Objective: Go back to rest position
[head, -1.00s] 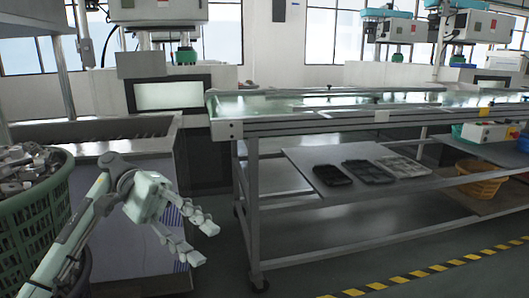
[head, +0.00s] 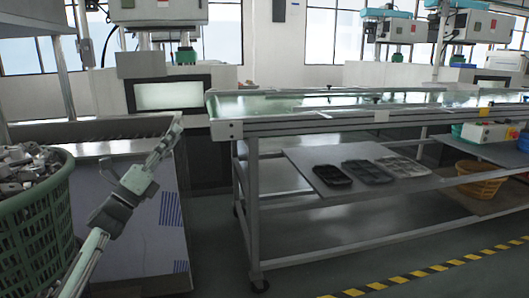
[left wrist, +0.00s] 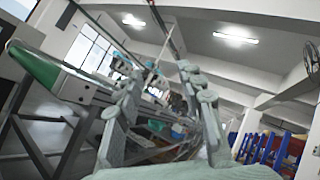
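My left gripper (head: 142,150) is in front of the grey tank at the left, raised and with its fingers apart. In the left wrist view my left gripper (left wrist: 165,85) shows two pale fingers spread, with nothing between them. My left arm comes in from the bottom left edge, beside the green basket. My right gripper is in neither view.
A green basket (head: 40,215) full of metal parts stands close at the left. The open grey tank (head: 150,235) is behind my arm. A long conveyor table (head: 228,130) with black trays (head: 332,176) on its lower shelf stands right. The floor in front is clear.

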